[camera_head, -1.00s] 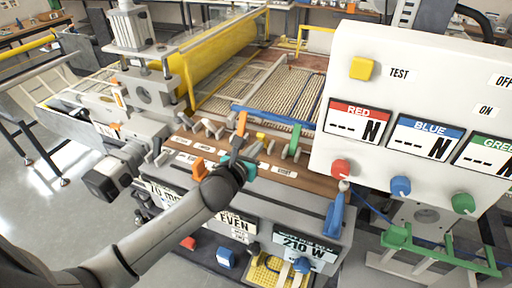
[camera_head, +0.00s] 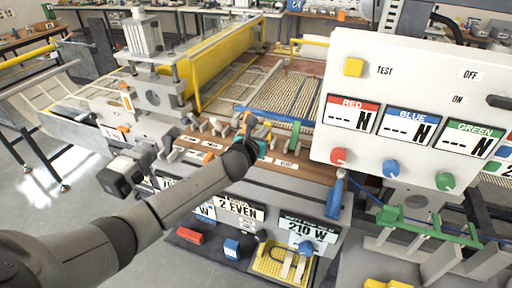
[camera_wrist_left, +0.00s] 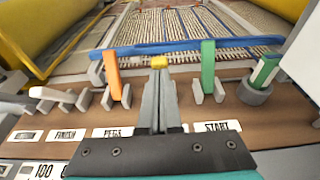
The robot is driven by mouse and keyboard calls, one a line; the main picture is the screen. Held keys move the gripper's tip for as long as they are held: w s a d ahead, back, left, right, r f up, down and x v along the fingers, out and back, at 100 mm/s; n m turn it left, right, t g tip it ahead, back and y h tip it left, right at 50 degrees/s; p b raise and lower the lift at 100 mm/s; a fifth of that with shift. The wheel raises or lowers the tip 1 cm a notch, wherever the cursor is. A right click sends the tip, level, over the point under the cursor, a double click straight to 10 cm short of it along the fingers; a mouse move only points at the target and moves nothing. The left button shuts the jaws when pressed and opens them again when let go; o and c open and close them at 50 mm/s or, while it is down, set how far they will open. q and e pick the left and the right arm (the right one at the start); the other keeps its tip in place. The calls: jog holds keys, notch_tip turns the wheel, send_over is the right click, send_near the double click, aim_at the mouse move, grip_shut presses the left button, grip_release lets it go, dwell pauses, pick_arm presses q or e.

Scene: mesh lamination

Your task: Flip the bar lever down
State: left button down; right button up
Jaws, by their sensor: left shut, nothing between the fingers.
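The lever row stands on a brown wooden strip (camera_wrist_left: 235,98). In the left wrist view an orange lever (camera_wrist_left: 113,75) stands upright above the PEGS label, and a green lever (camera_wrist_left: 208,66) stands upright by the START label. A yellow lever tip (camera_wrist_left: 159,62) shows between them, just beyond my left fingertips; its lower part and its label are hidden by my gripper. I cannot read which lever is marked as the bar one. My left gripper (camera_wrist_left: 160,78) is shut and empty, over the strip between the orange and green levers. I cannot tell whether it touches the yellow one.
A blue bar (camera_wrist_left: 190,48) lies across behind the levers. A white control panel (camera_head: 425,75) with knobs rises at the right. A yellow roller (camera_head: 215,55) and mesh bed lie behind. My right gripper is out of view.

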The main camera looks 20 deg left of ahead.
pick_arm(q)
jog(key=shift+w+r+p, duration=0.4)
jog(key=shift+w+r, duration=0.15)
jog(key=shift+w, duration=0.2)
jog(key=shift+w+r, duration=0.1)
jog(key=shift+w, duration=0.25)
jog(key=shift+w+a+r+p, duration=0.1)
jog(key=shift+w+p, duration=0.35)
jog(key=shift+w, duration=1.5)
jog(key=shift+w+a+r, duration=0.1)
jog(key=shift+r, duration=0.1)
